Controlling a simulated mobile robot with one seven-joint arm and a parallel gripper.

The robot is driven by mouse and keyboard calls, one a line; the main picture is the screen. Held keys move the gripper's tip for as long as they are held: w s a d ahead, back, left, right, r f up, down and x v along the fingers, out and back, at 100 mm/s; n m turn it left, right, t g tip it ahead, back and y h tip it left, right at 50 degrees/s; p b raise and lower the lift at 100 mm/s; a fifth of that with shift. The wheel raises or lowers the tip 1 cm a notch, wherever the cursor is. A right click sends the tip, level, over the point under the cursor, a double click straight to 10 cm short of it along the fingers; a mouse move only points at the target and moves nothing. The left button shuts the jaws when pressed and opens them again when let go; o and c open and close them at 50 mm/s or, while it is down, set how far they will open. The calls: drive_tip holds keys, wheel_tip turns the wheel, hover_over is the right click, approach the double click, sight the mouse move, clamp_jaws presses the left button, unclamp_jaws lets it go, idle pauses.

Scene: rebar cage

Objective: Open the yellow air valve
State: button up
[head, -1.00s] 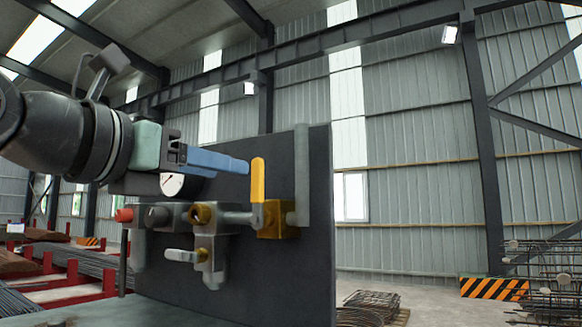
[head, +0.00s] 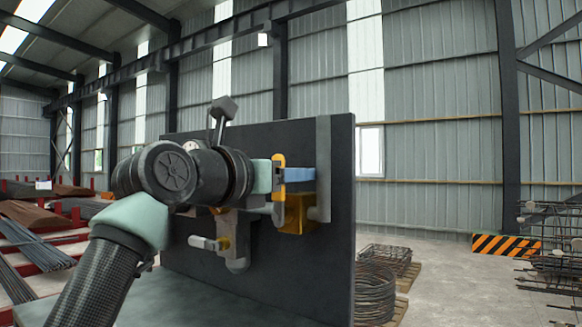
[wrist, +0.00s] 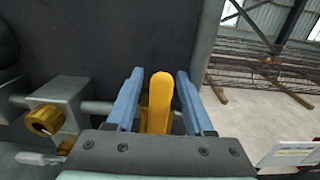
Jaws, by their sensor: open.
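The yellow valve handle (wrist: 160,100) stands upright between the two blue fingers of my gripper (wrist: 158,98) in the wrist view. The fingers are open, one on each side of it, with a visible gap on the right; contact on the left is hard to tell. In the head view the yellow handle (head: 279,175) shows upright beside my blue fingers (head: 302,174), above the yellow valve body (head: 298,213) on the pipe. My wrist hides much of the pipework to the left.
A dark upright panel (head: 335,240) stands close behind the valve. A second valve with a pale lever (head: 203,242) sits lower left. A brass fitting (wrist: 45,120) is on the pipe at left. Wire coils (head: 374,285) lie on the floor to the right.

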clamp_jaws()
idle(1.4)
